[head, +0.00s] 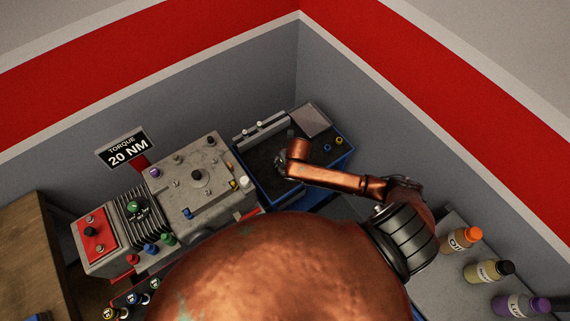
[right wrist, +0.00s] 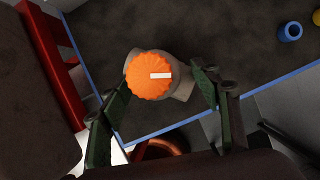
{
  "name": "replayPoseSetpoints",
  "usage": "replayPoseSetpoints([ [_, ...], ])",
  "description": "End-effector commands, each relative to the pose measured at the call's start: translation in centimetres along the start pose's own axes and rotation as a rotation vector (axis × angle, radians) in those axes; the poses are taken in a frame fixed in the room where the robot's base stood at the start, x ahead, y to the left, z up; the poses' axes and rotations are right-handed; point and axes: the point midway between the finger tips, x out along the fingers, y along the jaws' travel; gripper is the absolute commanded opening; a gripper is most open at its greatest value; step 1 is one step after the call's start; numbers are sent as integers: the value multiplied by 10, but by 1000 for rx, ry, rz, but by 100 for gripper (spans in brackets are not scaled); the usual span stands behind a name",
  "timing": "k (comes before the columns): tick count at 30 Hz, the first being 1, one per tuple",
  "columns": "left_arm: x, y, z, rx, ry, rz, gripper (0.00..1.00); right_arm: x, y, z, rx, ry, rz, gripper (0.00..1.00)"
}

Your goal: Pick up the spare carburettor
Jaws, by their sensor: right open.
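In the right wrist view, a grey rounded body with a ribbed orange knob (right wrist: 152,76) bearing a white mark sits on the dark tray floor; I take it for the spare carburettor. My right gripper (right wrist: 161,88) is open, with one green finger on each side of it. Whether the fingers touch it cannot be told. In the head view my right gripper (head: 283,162) is over the blue-edged dark tray (head: 258,172), and the carburettor is hidden or too small to make out there. My left gripper is not in view.
A grey engine block (head: 197,178) with coloured knobs stands left of the tray. A blue ring (head: 328,148) and a yellow ring (head: 340,140) lie at the tray's right. Bottles, one orange-capped (head: 460,239), stand on the right bench. Walls close in behind.

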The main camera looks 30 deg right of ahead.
Motion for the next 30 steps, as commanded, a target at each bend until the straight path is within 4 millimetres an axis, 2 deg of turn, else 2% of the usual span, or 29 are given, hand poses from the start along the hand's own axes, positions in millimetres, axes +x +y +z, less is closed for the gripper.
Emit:
replayPoseSetpoints([
  [3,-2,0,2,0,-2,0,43,19,2,-4,5,4,1,57],
  [8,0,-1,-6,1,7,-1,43,38,0,-4,4,2,-1,57],
  [13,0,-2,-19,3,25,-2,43,43,-1,-4,2,0,-1,57],
  [17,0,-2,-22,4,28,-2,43,42,-1,-4,3,0,-1,57],
  [30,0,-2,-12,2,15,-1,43,42,-2,-4,4,1,-2,27],
])
